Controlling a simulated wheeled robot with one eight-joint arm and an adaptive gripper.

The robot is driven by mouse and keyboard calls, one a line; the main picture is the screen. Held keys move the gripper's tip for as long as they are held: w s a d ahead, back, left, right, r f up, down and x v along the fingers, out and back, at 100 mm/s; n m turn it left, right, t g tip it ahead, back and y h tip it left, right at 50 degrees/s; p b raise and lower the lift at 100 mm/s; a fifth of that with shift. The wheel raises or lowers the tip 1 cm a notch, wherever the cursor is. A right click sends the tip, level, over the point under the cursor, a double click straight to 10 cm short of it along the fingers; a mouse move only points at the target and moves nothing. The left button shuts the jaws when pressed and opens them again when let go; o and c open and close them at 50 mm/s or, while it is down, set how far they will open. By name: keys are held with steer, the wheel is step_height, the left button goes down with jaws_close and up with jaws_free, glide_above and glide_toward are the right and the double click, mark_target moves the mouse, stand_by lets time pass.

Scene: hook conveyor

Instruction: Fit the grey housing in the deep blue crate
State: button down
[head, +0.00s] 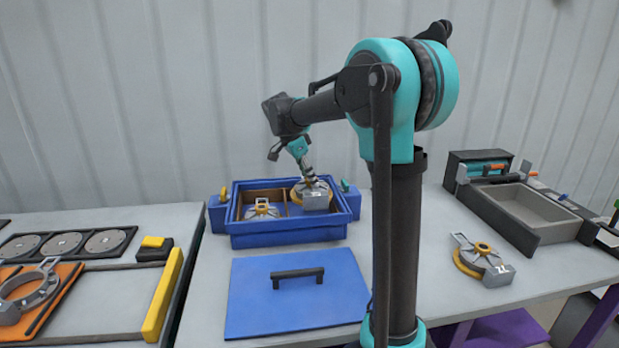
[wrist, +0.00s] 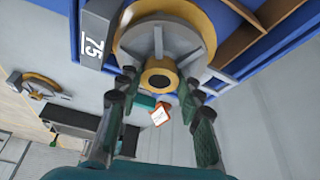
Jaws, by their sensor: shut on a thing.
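The deep blue crate (head: 290,236) stands open on the table, with a brown divider between two compartments. My gripper (head: 309,177) is over its right compartment, shut on the hub of a grey housing (head: 316,201) with a yellow ring and a block. In the wrist view, the fingers (wrist: 160,88) are around the housing's yellow hub, and its block (wrist: 93,38) reads 75. The held housing is at the right compartment, its block near the crate's front wall; I cannot tell whether it rests on the floor. Another grey and yellow housing (head: 262,209) lies in the left compartment.
A blue lid (head: 297,303) with a dark handle lies in front of the crate. Another housing (head: 483,258) lies on the table at right, before a grey tray (head: 533,209). At left are an orange board (head: 62,283) and a dark tray of discs (head: 62,244).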

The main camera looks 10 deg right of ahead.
steer(key=shift+f, duration=4.35)
stand_by(1.0)
steer(key=c, duration=0.9)
jaws_free()
